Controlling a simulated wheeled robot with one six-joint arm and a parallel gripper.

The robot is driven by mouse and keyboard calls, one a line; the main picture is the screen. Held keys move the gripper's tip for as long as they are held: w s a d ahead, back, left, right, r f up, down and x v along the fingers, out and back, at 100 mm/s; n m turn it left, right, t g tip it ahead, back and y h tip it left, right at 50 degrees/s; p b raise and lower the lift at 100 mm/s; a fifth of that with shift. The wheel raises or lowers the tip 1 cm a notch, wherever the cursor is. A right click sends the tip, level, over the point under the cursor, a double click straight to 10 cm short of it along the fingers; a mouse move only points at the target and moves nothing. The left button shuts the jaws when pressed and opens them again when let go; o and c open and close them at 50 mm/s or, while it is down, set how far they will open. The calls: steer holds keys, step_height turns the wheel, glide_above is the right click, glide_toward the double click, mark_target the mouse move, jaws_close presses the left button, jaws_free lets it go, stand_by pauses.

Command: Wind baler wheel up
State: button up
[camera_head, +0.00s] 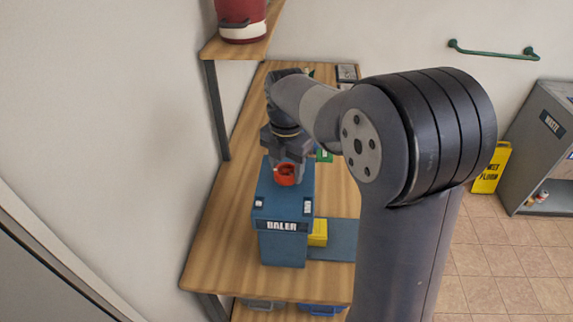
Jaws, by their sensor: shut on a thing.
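The blue baler (282,248) stands on the wooden table, its BALER label facing front. A small red-orange wheel (286,180) sits on top of it. My gripper (287,166) points down from above and is shut on the wheel. My fingers and the wheel's rear part overlap in this view, so the exact grip is partly hidden. Two small labels lie on the baler's top, left and right in front of the wheel. A yellow block (317,233) is beside the baler on a blue-grey plate (338,240).
The wooden table (215,245) has bare room left of the baler. A shelf (240,47) with a red container (241,15) juts from the wall above. A yellow wet floor sign (490,170) and a grey cabinet (538,150) stand at right. My arm hides the table's right side.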

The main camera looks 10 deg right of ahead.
mark_target(286, 169)
steer(key=n, duration=0.3)
steer(key=shift+r+n, duration=0.1)
steer(key=shift+n, duration=0.2)
steer(key=shift+n+p, duration=0.4)
steer(key=shift+n, duration=1.5)
steer(key=o, duration=1)
step_height(286, 169, up, 11)
steer(key=shift+f+b, duration=0.15)
steer(key=shift+b, duration=0.5)
steer(key=shift+f, duration=0.1)
step_height(286, 169, down, 11)
steer(key=shift+r+p, duration=0.1)
steer(key=shift+p, duration=0.6)
